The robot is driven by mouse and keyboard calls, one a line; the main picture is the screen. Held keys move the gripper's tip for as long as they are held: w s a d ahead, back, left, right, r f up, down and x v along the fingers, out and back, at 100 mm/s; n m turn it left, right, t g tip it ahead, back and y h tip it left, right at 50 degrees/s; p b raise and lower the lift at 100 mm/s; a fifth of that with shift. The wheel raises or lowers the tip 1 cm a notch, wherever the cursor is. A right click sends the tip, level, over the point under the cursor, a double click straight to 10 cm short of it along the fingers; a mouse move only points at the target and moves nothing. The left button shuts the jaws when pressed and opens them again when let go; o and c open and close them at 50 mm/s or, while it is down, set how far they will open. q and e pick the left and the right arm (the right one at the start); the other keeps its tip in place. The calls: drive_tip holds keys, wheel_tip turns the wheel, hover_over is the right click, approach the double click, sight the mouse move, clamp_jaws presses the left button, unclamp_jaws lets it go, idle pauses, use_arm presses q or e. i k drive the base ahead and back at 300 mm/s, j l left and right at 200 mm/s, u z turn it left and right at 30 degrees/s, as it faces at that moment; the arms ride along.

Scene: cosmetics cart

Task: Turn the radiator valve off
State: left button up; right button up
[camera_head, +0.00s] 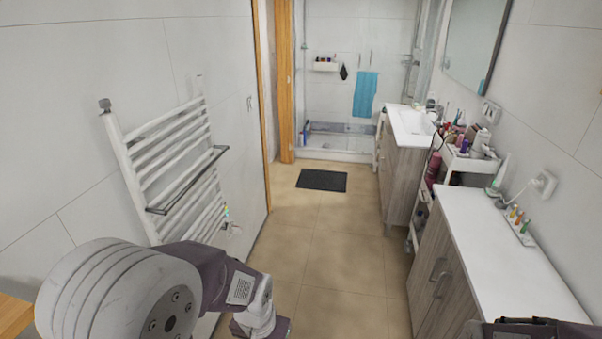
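A white ladder-style towel radiator (158,160) hangs on the left wall, with a dark towel bar across its front. Near its lower right end is a small whitish fitting (235,228), likely the radiator valve, with a small multicoloured spot just above it. It is too small to tell its setting. My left arm comes in from the lower left, in front of the radiator's lower part; its wrist reaches the bottom edge, to the right of and below the fitting. The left gripper's fingers are out of frame. Only a dark part of my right arm shows at the bottom right corner.
A white-topped cabinet (500,235) stands on the right, with a cosmetics cart (466,165) and a sink vanity (402,170) beyond. A dark mat (322,180) lies before the shower. The tiled floor between is clear. A wooden edge (14,315) shows lower left.

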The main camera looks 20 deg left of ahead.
sight(235, 230)
drive_tip(key=i+l+u, duration=0.1)
drive_tip(key=i+u, duration=0.25)
drive_tip(key=i+l+u, duration=0.35)
drive_tip(key=i, duration=0.25)
drive_tip(key=i+l+u, duration=0.2)
drive_tip(key=i+u, duration=0.15)
drive_tip(key=i+l+u, duration=0.6)
drive_tip(key=l+u, duration=0.3)
drive_tip(key=i+l+u, duration=0.3)
drive_tip(key=l, duration=0.15)
drive_tip(key=l+u, duration=0.3)
drive_tip(key=l, duration=0.1)
